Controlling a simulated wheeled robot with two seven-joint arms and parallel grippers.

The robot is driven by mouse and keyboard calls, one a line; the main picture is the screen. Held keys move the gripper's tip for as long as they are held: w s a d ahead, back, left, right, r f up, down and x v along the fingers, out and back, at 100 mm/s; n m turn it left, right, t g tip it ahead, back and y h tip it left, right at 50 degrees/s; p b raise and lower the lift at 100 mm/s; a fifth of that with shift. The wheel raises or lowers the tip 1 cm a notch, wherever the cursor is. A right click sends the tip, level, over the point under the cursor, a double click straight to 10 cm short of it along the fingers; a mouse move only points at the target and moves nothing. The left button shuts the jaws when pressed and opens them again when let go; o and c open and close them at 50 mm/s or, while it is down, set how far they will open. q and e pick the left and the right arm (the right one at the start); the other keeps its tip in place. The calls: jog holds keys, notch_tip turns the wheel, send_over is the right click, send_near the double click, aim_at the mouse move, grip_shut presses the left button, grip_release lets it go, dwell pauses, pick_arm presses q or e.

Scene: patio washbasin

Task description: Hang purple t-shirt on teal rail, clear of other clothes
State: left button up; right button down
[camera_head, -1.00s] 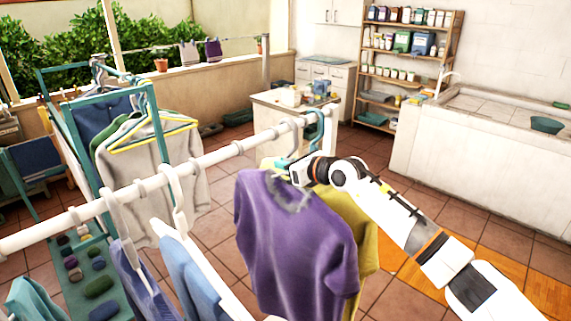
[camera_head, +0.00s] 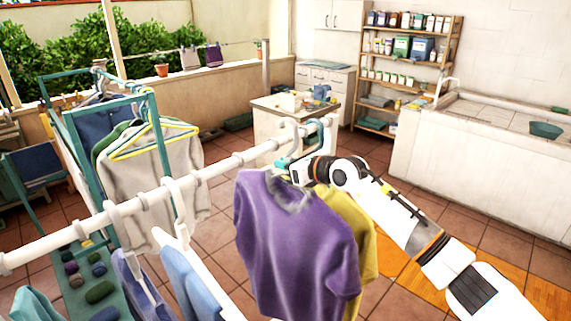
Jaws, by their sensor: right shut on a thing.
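The purple t-shirt (camera_head: 295,245) hangs from a hanger in front of a yellow shirt (camera_head: 364,235). My right gripper (camera_head: 292,172) is shut at the shirt's neck, at the teal part of the hanger; the exact grip is partly hidden. The hanger's hook reaches up to the white rail (camera_head: 225,165) in the foreground; I cannot tell whether it touches. The teal rail (camera_head: 105,100) stands at the left, with a grey shirt (camera_head: 150,185) on a yellow hanger and green and blue clothes (camera_head: 105,130) on it. My left gripper is not in view.
Blue garments (camera_head: 190,280) hang on the white rail at the lower left. A low shelf (camera_head: 115,300) with dark rounded items is beneath. A cabinet (camera_head: 270,130), a wooden shelf (camera_head: 405,60) and a basin (camera_head: 480,165) stand behind.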

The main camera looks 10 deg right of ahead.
jog(key=v, duration=0.3)
jog(key=f+v, duration=0.1)
jog(key=v, duration=0.2)
jog(key=p+v, duration=0.1)
jog(key=v, duration=0.2)
jog(key=shift+s+d+f, duration=0.15)
jog(key=shift+s+f, duration=0.05)
jog(key=shift+s+d+r, duration=0.15)
jog(key=shift+s+d, duration=0.05)
jog(key=shift+s, duration=0.2)
